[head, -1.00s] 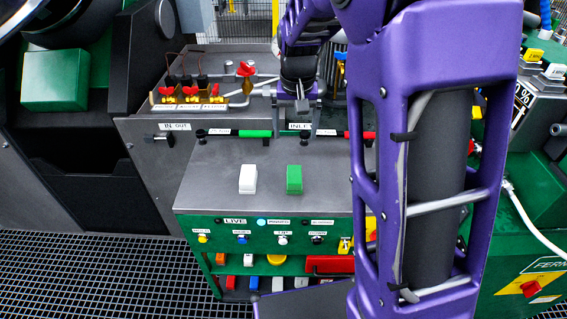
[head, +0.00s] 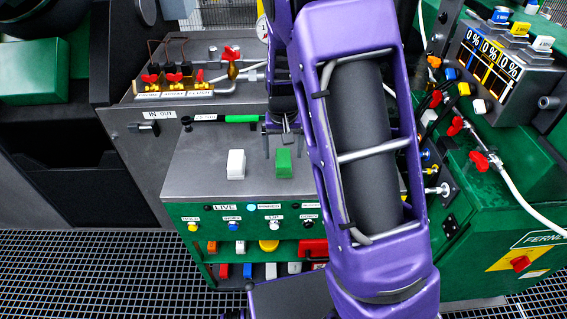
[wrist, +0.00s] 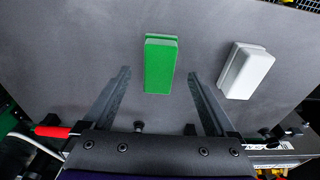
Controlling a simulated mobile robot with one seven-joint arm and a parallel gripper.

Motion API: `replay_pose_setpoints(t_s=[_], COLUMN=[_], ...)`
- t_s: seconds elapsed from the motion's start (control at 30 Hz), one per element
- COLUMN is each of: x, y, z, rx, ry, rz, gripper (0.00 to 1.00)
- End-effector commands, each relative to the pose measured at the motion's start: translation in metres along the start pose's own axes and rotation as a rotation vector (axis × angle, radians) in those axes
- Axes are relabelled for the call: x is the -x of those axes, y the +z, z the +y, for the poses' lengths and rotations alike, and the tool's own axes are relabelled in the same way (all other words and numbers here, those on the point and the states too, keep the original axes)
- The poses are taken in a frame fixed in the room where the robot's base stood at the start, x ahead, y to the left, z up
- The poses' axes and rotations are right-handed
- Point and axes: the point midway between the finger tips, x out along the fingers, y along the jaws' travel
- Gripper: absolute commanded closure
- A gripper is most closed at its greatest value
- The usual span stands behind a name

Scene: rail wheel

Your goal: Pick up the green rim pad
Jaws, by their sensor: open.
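The green rim pad (head: 284,163) stands on the grey top of the workbench (head: 205,180), to the right of a white pad (head: 236,162). In the wrist view the green pad (wrist: 160,65) lies just beyond and between my fingertips, and the white pad (wrist: 245,70) is to its right. My gripper (wrist: 159,74) is open and empty, its two fingers apart on either side of the green pad's line. In the head view my gripper (head: 282,150) hangs just behind the green pad, partly hidden by my arm. No contact with the pad shows.
A green-handled bar (head: 241,119) runs along the bench's back edge. Red valves (head: 172,77) stand behind it on a grey cabinet. Buttons and shelves with coloured blocks (head: 268,246) are on the bench front. A green machine (head: 500,215) stands at the right. The benchtop around the pads is clear.

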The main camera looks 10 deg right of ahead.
Motion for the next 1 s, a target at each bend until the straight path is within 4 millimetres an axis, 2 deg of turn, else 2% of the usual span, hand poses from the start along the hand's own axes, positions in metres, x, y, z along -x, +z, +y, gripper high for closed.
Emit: replay_pose_setpoints(t_s=[0.1, 0.2, 0.47, 0.9, 0.97, 1.0], x=[-0.022, -0.034, -0.037, -0.036, -0.036, -0.036], y=[0.001, 0.000, -0.001, -0.001, -0.001, -0.001], z=[0.003, 0.002, 0.002, 0.002, 0.002, 0.002], rx=[0.000, -0.001, 0.001, 0.001, 0.001, 0.001], ry=[0.002, 0.001, 0.000, 0.000, 0.000, 0.000], rz=[-0.004, -0.002, 0.001, 0.001, 0.001, 0.001], gripper=[0.09, 0.09, 0.11, 0.90, 1.00, 1.00])
